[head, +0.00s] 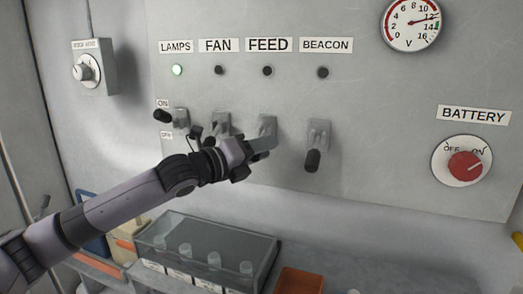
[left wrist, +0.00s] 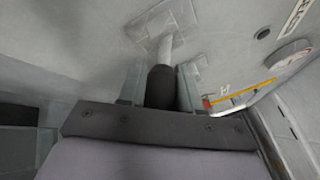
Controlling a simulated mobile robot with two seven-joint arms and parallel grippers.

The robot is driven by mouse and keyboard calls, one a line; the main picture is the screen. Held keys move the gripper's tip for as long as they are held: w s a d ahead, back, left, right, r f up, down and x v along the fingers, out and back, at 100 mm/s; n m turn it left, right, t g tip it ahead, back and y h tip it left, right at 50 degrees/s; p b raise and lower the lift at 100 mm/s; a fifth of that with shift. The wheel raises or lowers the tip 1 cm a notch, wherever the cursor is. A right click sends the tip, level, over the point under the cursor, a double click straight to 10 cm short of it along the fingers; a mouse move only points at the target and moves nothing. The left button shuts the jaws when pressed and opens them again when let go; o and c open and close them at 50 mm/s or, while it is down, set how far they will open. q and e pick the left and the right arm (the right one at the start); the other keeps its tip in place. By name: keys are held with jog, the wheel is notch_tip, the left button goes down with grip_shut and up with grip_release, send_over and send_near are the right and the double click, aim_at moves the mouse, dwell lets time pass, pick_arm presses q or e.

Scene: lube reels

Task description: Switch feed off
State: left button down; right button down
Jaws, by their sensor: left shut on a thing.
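The feed switch (head: 267,125) is on the grey wall panel, below the FEED label (head: 268,45) and a dark feed lamp (head: 267,71). My left gripper (head: 263,146) is at this switch, and its fingers hide most of the lever in the head view. In the left wrist view, the black lever grip (left wrist: 161,88) stands between the two fingers of my left gripper (left wrist: 160,92), with its pale stem running to the switch plate (left wrist: 163,28). The gripper is shut on this lever. My right gripper is not in view.
The lamps switch (head: 163,116) and fan switch (head: 221,122) are left of feed; the beacon switch (head: 313,160) is right, lever down. A red battery knob (head: 465,165) is further right. A clear-lidded box (head: 205,245) stands below.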

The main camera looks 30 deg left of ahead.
pick_arm(q)
jog(key=shift+w+a+f+t+b, duration=0.1)
jog(key=shift+f+t+b, duration=0.3)
jog(key=shift+b, duration=0.35)
jog(key=shift+m+b, duration=0.3)
jog(key=shift+m, duration=0.1)
jog(key=shift+r, duration=0.1)
jog(key=c, duration=0.8)
grip_release()
jog(key=shift+c, duration=0.2)
